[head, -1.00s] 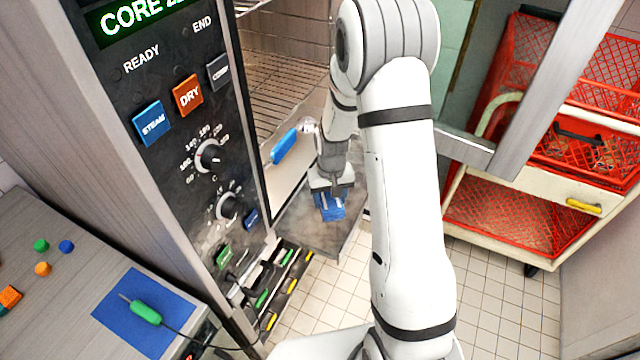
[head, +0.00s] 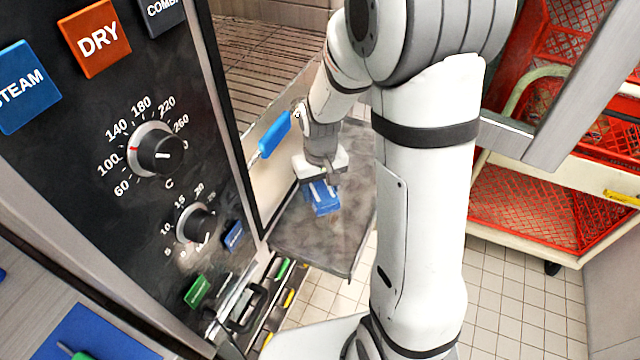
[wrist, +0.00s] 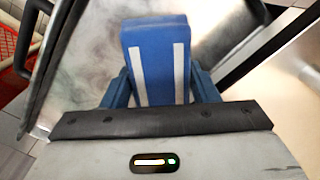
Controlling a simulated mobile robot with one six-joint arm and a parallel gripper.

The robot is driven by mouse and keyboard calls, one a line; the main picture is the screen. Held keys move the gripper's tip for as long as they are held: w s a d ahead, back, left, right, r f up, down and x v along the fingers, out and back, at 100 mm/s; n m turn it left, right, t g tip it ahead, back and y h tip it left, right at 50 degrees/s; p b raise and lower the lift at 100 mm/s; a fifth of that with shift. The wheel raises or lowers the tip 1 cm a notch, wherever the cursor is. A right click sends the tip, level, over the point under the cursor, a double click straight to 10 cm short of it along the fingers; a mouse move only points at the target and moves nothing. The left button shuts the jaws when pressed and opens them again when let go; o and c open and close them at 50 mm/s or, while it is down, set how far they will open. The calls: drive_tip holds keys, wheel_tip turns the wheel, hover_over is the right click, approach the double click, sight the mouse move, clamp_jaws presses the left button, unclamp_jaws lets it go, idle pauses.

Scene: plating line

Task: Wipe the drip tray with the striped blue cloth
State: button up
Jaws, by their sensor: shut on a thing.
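The striped blue cloth (head: 322,198) is a folded blue block with white stripes. It also fills the middle of the wrist view (wrist: 157,62). My gripper (head: 320,182) points down and is shut on it, with a finger on each side in the wrist view. The drip tray (head: 300,236) is a grey metal plate with smudges, jutting out below the oven opening. The cloth is over the tray, toward its middle; I cannot tell for sure whether it touches the surface. My arm hides part of the tray's right side.
The oven's control panel (head: 130,120) stands close on the left. A blue handle (head: 273,134) is just left of my wrist. Wire racks (head: 265,60) are inside the oven behind. A cart with red crates (head: 530,200) stands at the right, with tiled floor (head: 505,305) free in front.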

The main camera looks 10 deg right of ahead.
sight(326, 218)
drive_tip(key=shift+f+b, duration=2.6)
drive_tip(key=shift+f, duration=1.05)
drive_tip(key=shift+d+f, duration=0.15)
drive_tip(key=shift+f, duration=0.1)
drive_tip(key=shift+s+d+r, duration=0.15)
drive_tip(key=shift+s+d, duration=0.1)
drive_tip(key=shift+d, duration=0.05)
drive_tip(key=shift+c, duration=0.4)
drive_tip(key=shift+s+d+f, duration=0.2)
drive_tip(key=shift+s+d, duration=0.15)
drive_tip(key=shift+s, duration=0.05)
drive_tip(key=shift+s+d, duration=0.3)
drive_tip(key=shift+d, duration=0.35)
drive_tip(key=shift+s+a, duration=0.1)
drive_tip(key=shift+s, duration=0.05)
drive_tip(key=shift+w+a+f, duration=0.1)
drive_tip(key=shift+w+a, duration=0.5)
drive_tip(key=shift+a, duration=0.05)
drive_tip(key=shift+w+a+r, duration=0.2)
drive_tip(key=shift+w+a, duration=0.15)
drive_tip(key=shift+a, duration=0.15)
drive_tip(key=shift+w+a+r+p, duration=0.15)
drive_tip(key=shift+r+p, duration=0.1)
drive_tip(key=shift+p, duration=0.3)
wheel_tip(326, 218, up, 4)
drive_tip(key=shift+f+p, duration=0.25)
drive_tip(key=shift+p, duration=0.6)
drive_tip(key=shift+r, duration=0.3)
drive_tip(key=shift+r+p, duration=1.45)
drive_tip(key=shift+r, duration=0.3)
